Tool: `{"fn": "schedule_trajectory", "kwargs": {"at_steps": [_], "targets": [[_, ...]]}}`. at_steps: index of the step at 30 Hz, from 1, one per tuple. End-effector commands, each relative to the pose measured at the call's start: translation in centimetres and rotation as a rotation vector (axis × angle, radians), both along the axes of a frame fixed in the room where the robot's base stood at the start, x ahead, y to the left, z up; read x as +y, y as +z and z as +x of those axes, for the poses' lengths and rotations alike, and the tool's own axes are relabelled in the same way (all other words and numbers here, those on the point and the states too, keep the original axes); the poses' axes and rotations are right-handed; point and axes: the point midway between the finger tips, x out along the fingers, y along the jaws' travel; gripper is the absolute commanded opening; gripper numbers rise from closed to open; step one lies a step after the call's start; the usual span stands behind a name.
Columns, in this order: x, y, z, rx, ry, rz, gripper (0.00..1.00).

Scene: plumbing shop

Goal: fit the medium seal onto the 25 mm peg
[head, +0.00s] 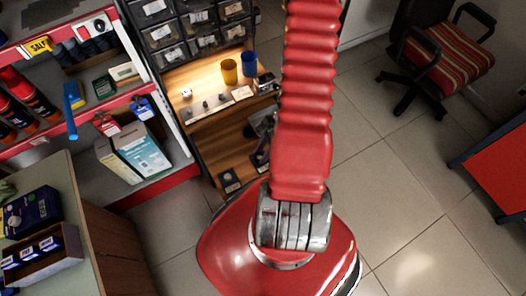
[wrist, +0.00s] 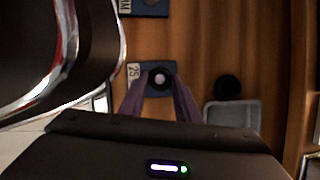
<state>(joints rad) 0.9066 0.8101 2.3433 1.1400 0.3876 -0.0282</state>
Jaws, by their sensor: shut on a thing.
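In the wrist view my gripper (wrist: 160,82) is shut on a black ring-shaped seal (wrist: 160,89), one dark purple finger on each side. The pale round top of the 25 mm peg (wrist: 159,79) shows through the middle of the ring. The peg's blue base plate (wrist: 151,93) carries a white label reading 25, to the left of the ring. I cannot tell whether the seal is around the peg or still above it. In the head view my arm hides most of this spot.
A grey tray (wrist: 233,112) with a black round piece (wrist: 227,88) at its far edge lies right of the peg. Another blue plate (wrist: 148,8) is at the top. A yellow cup (head: 229,71) and a blue cup (head: 249,63) stand on the wooden bench.

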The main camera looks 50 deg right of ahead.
Motion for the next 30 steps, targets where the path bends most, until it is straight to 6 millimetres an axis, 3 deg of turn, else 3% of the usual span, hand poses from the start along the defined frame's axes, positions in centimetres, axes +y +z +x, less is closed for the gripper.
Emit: {"fn": "schedule_trajectory", "kwargs": {"at_steps": [1, 2, 4, 14, 30], "targets": [[0.0, -0.1, 0.0, 0.0, 0.0, 0.0, 0.09], [0.0, -0.1, 0.0, 0.0, 0.0, 0.0, 0.32], [0.0, -0.1, 0.0, 0.0, 0.0, 0.0, 0.36], [-0.1, 0.1, 0.0, -0.001, 0.001, -0.001, 0.37], [-1.1, 2.9, -0.4, -0.002, 0.001, -0.001, 0.37]]}}
